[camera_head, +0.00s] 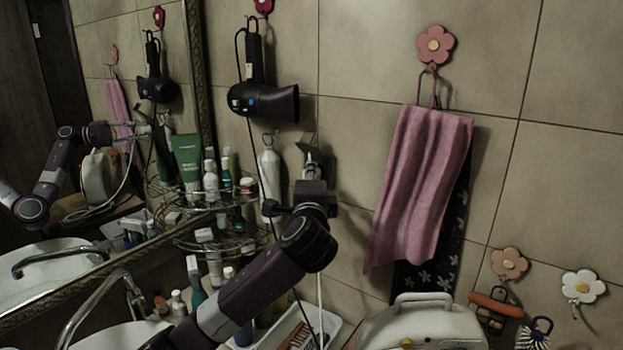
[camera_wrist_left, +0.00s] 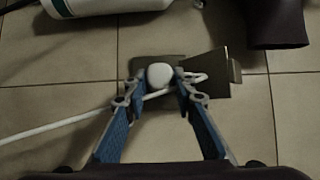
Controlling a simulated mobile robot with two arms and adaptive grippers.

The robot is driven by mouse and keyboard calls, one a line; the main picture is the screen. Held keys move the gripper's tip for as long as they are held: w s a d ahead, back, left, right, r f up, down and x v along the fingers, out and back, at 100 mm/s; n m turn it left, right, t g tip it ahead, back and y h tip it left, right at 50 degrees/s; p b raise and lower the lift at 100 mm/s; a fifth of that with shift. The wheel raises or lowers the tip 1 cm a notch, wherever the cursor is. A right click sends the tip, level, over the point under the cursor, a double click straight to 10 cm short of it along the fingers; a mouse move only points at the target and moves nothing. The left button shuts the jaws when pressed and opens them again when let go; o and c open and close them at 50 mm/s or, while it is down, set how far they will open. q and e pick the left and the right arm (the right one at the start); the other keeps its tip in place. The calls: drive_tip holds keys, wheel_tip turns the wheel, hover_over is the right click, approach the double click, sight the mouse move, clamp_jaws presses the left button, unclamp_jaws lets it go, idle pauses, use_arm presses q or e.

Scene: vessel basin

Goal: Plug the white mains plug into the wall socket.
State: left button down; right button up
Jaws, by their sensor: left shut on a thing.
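My left gripper (camera_head: 312,165) is up against the tiled wall, below and right of the hair dryer. In the left wrist view the left gripper (camera_wrist_left: 161,82) is shut on the white plug (camera_wrist_left: 159,74), with its rounded back facing the camera. Its white cord runs off to the left. Directly behind the plug is the grey metal wall socket (camera_wrist_left: 141,64), its lid (camera_wrist_left: 215,75) swung open to the right. The plug covers the socket's middle, so I cannot tell whether its pins are in. My right gripper is not in view.
A black hair dryer (camera_head: 265,101) hangs above the gripper. A white bottle (camera_head: 270,180) and a wire shelf of toiletries (camera_head: 215,240) stand left. A pink towel (camera_head: 422,185) hangs right. A mirror (camera_head: 100,160) reflects my arm. A white case (camera_head: 422,325) sits below.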

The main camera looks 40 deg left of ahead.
use_arm(q)
drive_tip(key=shift+p, duration=0.35)
idle(0.7)
drive_tip(key=shift+w, duration=0.55)
idle(0.4)
drive_tip(key=c, duration=1.5)
unclamp_jaws()
drive_tip(key=shift+a, duration=0.1)
drive_tip(key=v, duration=1.2)
